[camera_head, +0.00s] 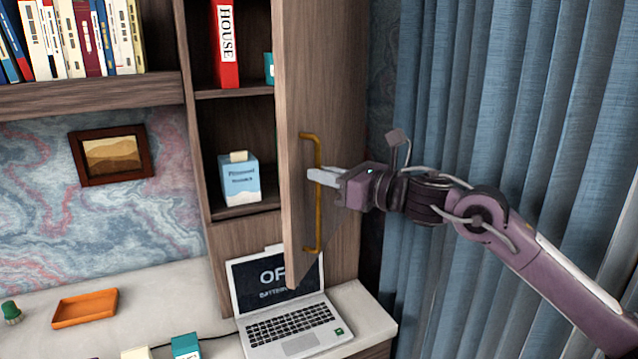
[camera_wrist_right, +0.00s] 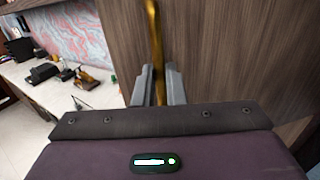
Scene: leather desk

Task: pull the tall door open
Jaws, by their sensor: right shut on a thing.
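The tall wooden door (camera_head: 297,90) stands partly open, swung out from the cabinet, with shelves showing to its left. A long yellow vertical handle (camera_head: 318,225) is fixed on the door's face. My right gripper (camera_head: 314,176) is shut on the handle at about its middle. In the right wrist view the handle (camera_wrist_right: 154,40) passes between the two grey fingers (camera_wrist_right: 158,84), with the door's wood (camera_wrist_right: 230,50) behind. My left gripper is not in view.
The shelves hold a red book (camera_head: 226,45) and a blue-and-white box (camera_head: 238,178). An open laptop (camera_head: 285,310) sits on the desk just below the door's lower edge. An orange tray (camera_head: 85,308) lies further left. Blue curtains (camera_head: 480,90) hang at the right, behind my right arm.

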